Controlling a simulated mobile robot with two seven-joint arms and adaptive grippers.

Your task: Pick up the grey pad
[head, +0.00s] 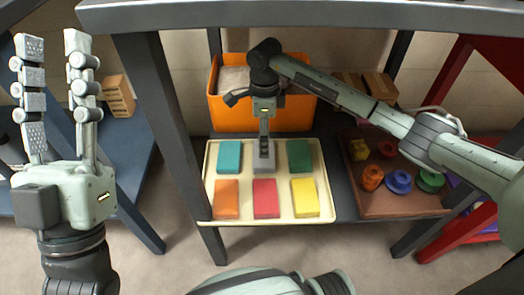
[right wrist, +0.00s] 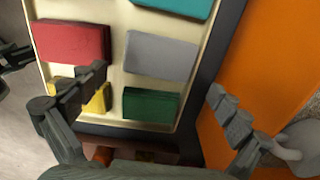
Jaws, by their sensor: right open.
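The grey pad (head: 262,164) lies in the back row of a cream tray (head: 238,220), between a teal pad (head: 229,156) and a green pad (head: 299,156). My right gripper (head: 265,152) points down over it and partly hides it in the head view. In the right wrist view the grey pad (right wrist: 160,56) lies flat beyond the open, empty fingers (right wrist: 158,100), above the green pad. I cannot tell the height gap exactly. My left gripper (head: 55,50) is at the left, pointing up, open and empty.
The front row holds orange (head: 226,198), red (head: 265,199) and yellow (head: 304,198) pads. An orange bin (head: 228,116) stands close behind the tray. A brown tray (head: 400,205) with several coloured parts is at the right. A shelf edge (head: 310,14) crosses above.

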